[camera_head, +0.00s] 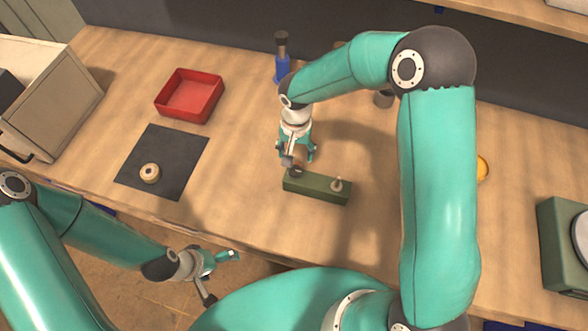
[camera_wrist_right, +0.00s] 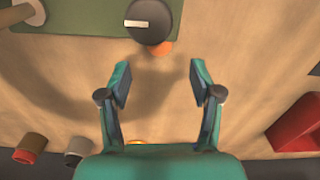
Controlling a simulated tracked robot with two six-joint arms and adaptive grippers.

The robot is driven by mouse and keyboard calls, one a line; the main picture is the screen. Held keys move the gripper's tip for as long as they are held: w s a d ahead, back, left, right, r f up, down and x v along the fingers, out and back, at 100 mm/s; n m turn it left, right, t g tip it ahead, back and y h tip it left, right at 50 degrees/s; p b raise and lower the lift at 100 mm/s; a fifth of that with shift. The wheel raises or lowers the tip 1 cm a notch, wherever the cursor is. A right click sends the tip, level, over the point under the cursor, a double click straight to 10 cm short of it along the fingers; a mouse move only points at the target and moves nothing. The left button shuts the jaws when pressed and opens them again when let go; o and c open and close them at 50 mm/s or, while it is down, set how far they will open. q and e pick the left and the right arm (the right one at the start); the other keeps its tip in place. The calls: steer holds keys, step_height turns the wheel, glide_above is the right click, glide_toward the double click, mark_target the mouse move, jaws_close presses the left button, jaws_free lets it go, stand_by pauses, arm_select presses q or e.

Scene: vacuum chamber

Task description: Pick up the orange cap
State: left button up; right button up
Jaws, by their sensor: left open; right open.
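The orange cap (camera_wrist_right: 160,48) shows in the right wrist view as a small orange round part, partly hidden behind a dark round knob (camera_wrist_right: 148,20). The knob is at one end of a green block (camera_head: 317,187) on the table. I cannot make out this orange part in the head view. My right gripper (camera_head: 296,158) is open above the table at the far side of the block; in its wrist view the open fingers (camera_wrist_right: 160,80) have nothing between them, and the orange part lies just beyond the tips. My left gripper (camera_head: 222,278) is open and empty, off the table's front edge.
A yellow-orange round thing (camera_head: 483,168) is partly hidden by my right arm. A red tray (camera_head: 190,95), a dark mat (camera_head: 185,150) with a cream ring (camera_head: 149,173), and a blue bottle (camera_head: 281,68) are on the table. A green device (camera_head: 560,240) stands at right.

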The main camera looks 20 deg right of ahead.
steer(key=shift+s+f, duration=0.3)
steer(key=shift+f, duration=0.2)
steer(key=shift+w+f, duration=0.1)
steer(key=shift+f, duration=0.15)
step_height(320, 180, down, 4)
steer(key=shift+a+f+b, duration=0.1)
steer(key=shift+f+b, duration=0.05)
steer(key=shift+b, duration=0.7)
steer(key=shift+f, duration=0.25)
steer(key=c, duration=0.8)
